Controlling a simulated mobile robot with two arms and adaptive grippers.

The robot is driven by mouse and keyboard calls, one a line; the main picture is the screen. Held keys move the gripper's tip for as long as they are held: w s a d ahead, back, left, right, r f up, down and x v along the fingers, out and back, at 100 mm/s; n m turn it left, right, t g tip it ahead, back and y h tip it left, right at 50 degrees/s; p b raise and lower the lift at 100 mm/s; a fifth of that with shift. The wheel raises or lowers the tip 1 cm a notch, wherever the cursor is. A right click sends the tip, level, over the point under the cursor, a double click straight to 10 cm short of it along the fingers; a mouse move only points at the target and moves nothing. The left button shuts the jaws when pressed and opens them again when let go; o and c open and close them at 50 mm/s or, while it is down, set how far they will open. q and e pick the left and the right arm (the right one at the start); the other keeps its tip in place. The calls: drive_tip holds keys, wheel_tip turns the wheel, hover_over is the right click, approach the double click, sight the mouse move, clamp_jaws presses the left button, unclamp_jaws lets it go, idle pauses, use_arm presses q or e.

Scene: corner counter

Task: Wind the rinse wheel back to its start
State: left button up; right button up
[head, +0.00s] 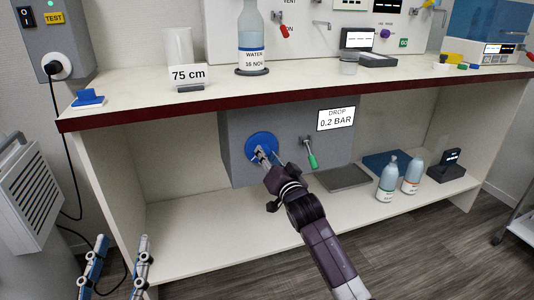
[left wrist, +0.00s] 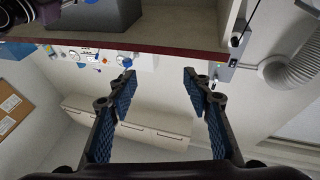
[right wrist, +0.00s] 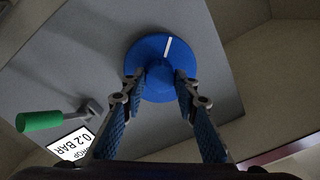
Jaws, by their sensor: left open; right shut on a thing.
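The rinse wheel (head: 257,140) is a blue disc on the front of a grey box (head: 236,167) under the counter. In the right wrist view the wheel (right wrist: 150,50) shows a white mark near its rim, pointing up and slightly right from the central blue hub (right wrist: 160,76). My right gripper (head: 265,157) is shut on this hub, one finger on each side. My arm hides part of the wheel in the head view. My left gripper (head: 121,240) is open and empty, at the lower left in front of the shelf, well away from the wheel.
A green-handled lever (head: 312,160) sits right of the wheel, below a display (head: 337,118) reading "DROP 0.2 BAR". A grey tray (head: 343,178) and bottles (head: 387,180) stand on the shelf to the right. The counter edge (head: 200,108) overhangs the box. The left shelf is clear.

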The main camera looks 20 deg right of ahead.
use_arm(q)
wheel_tip(320, 180, down, 17)
drive_tip(key=s+a+g+y+p, duration=0.2)
drive_tip(key=a+g+y+p, duration=0.1)
drive_tip(key=g, duration=0.6)
drive_tip(key=s+a+f+g+y+p, duration=0.1)
drive_tip(key=s+a+f+g+p, duration=0.25)
drive_tip(key=s, duration=0.45)
drive_tip(key=s+a+f+g+y+p, duration=0.1)
drive_tip(key=s+a+f+g+p, duration=0.1)
drive_tip(key=s+f+g, duration=0.45)
drive_tip(key=shift+s+d+f+n+t+p, duration=0.1)
drive_tip(key=shift+f+n+t+p, duration=0.1)
drive_tip(key=shift+f, duration=0.4)
drive_tip(key=shift+s+d+f+n+t+p, duration=0.15)
drive_tip(key=shift+f+p, duration=0.1)
drive_tip(key=shift+f, duration=0.3)
drive_tip(key=shift+s+f+n+t+p, duration=0.1)
drive_tip(key=shift+f+t+p, duration=0.1)
drive_tip(key=shift+f, duration=0.4)
use_arm(e)
drive_tip(key=shift+n, duration=10.1)
